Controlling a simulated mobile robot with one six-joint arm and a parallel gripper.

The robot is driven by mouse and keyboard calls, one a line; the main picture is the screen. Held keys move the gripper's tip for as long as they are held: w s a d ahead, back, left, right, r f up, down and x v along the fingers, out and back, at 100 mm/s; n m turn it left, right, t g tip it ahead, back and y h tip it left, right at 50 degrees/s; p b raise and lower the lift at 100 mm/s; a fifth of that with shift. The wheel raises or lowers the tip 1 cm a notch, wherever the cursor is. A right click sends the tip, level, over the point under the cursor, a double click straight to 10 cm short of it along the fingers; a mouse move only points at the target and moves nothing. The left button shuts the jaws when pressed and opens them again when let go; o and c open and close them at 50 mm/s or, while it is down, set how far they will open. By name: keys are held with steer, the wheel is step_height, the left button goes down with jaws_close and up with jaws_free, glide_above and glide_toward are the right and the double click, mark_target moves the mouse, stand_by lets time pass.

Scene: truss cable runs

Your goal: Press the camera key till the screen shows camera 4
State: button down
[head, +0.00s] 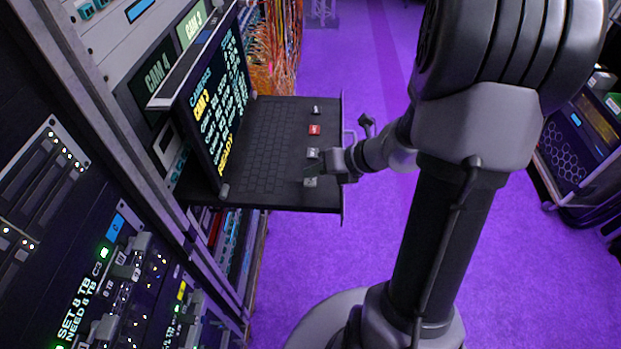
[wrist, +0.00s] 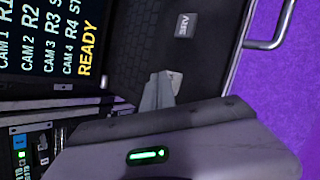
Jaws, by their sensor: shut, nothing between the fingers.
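The screen (head: 212,100) on the pull-out drawer is lit. Its yellow heading looks like CAM 2 but is small, with rows of text and a yellow READY below. It also shows in the wrist view (wrist: 50,38), with rows CAM 1 to CAM 4. Several square keys lie right of the keyboard, a red key (head: 314,130) among them. My gripper (head: 312,172) is shut and empty, low over the two nearest keys. In the wrist view its fingertips (wrist: 160,90) point toward a grey SRV key (wrist: 184,27). Whether they touch a key I cannot tell. The camera key's label is not readable.
The drawer (head: 290,199) has a dark keyboard (head: 262,150) and a rail handle at its outer edge. Orange cables hang behind. Purple floor lies clear at right, before another rack unit (head: 580,140).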

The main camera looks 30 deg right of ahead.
mark_target(314, 181)
steer(key=shift+f+b, duration=0.3)
steer(key=shift+f, duration=0.15)
steer(key=shift+r, duration=0.1)
stand_by(0.5)
steer(key=shift+r+p, duration=0.8)
steer(key=shift+p, duration=0.05)
step_height(314, 181, up, 5)
steer(key=p, duration=0.5)
stand_by(1.8)
